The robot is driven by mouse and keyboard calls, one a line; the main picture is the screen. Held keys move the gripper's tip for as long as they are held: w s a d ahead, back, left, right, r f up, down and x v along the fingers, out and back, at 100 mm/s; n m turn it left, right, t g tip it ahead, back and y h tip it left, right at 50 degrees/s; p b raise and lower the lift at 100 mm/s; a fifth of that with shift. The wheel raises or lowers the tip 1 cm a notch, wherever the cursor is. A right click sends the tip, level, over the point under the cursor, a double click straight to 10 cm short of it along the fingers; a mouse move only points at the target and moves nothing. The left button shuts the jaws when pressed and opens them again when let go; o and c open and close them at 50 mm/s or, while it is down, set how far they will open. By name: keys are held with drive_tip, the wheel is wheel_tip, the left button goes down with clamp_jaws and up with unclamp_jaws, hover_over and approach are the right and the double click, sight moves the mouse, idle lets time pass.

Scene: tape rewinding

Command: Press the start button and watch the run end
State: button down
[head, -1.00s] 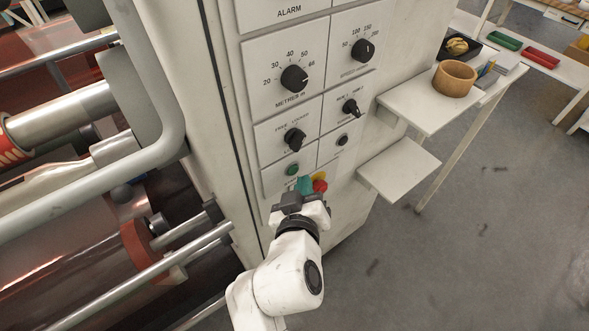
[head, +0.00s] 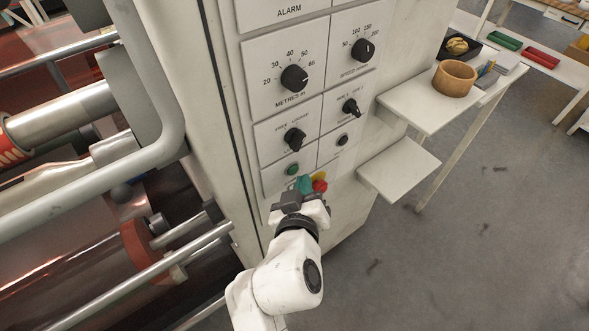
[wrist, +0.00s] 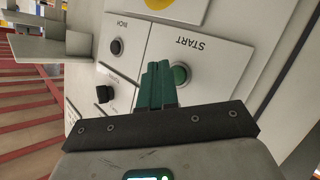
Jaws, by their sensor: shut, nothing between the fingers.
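The green start button (head: 292,169) sits low on the cabinet's control panel. In the wrist view, the round green start button (wrist: 180,75) shows beside the fingertips, under the word START. My gripper (head: 304,184) is in front of the panel, just below the button in the head view. It also shows in the wrist view (wrist: 156,80), with its green fingers together and nothing between them. The fingertips overlap the button's left edge in the wrist view. I cannot tell whether they touch it.
A red button with a yellow surround (head: 319,183) is right of my fingertips. Black knobs, such as the metres dial (head: 294,78), are above. White shelves (head: 398,166) jut out at right. Rollers and a guard rail (head: 170,130) stand at left.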

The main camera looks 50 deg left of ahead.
drive_tip(key=shift+a, duration=0.35)
drive_tip(key=shift+a+b, duration=0.3)
drive_tip(key=shift+a, duration=0.05)
idle(0.6)
idle(0.4)
drive_tip(key=shift+d+p, duration=0.45)
drive_tip(key=shift+d, duration=0.35)
drive_tip(key=d+p, duration=0.2)
drive_tip(key=d, duration=0.3)
drive_tip(key=shift+s+p, duration=0.2)
drive_tip(key=shift+p, duration=0.15)
idle(0.5)
